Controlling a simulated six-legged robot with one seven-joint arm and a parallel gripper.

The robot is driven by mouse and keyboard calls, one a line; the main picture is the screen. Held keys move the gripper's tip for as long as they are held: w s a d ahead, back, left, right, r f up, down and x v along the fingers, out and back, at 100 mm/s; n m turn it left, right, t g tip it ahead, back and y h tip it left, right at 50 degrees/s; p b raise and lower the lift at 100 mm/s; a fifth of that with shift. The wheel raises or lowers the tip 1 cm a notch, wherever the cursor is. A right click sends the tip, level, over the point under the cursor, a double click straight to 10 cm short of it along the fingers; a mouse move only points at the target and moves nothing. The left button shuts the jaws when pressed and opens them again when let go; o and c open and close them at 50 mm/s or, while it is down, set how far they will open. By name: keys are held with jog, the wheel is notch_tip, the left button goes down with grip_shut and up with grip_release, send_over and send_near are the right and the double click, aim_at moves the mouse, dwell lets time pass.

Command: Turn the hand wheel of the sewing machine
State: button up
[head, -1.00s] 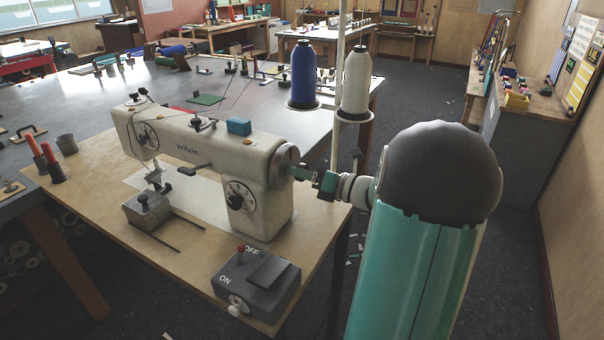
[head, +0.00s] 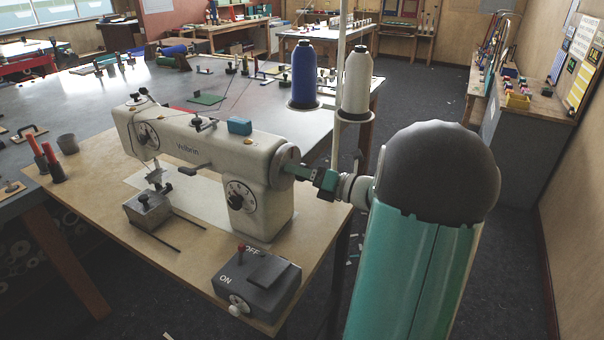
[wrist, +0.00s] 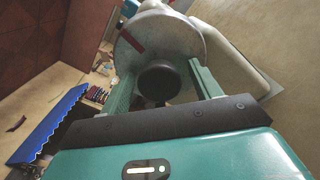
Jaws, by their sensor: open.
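The white sewing machine (head: 190,150) stands on a tan wooden table, with a blue block on its top. Its hand wheel (head: 287,163) is at the machine's right end. In the wrist view the hand wheel (wrist: 165,45) is a pale grey disc with a red mark and a dark round knob (wrist: 159,82) facing me. My gripper (head: 296,171) reaches in from the right, close to the wheel. In the wrist view my gripper (wrist: 163,85) is open, with one green finger on each side of the knob. I cannot tell whether the fingers touch it.
A grey ON/OFF switch box (head: 256,283) with a red-tipped lever sits at the table's front edge. Blue (head: 303,75) and white (head: 356,82) thread cones stand behind my arm beside a thin pole. Red-handled tools (head: 48,160) and a cup are at the left.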

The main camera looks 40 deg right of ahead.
jog(key=v, duration=1.3)
jog(key=shift+s, duration=0.4)
jog(key=w+a+n+g+y, duration=0.3)
jog(key=a+n+g, duration=0.7)
jog(key=a+n, duration=0.85)
jog(key=s+a+n+h, duration=0.3)
jog(key=a+n, duration=0.5)
jog(key=n, duration=0.3)
jog(key=s+a+n+g+h, duration=0.1)
jog(key=s+a+n+h, duration=0.3)
jog(key=n, duration=0.7)
jog(key=a+h, duration=0.2)
jog(key=a, duration=0.2)
jog(key=shift+a+r, duration=0.2)
jog(key=shift+a, duration=0.15)
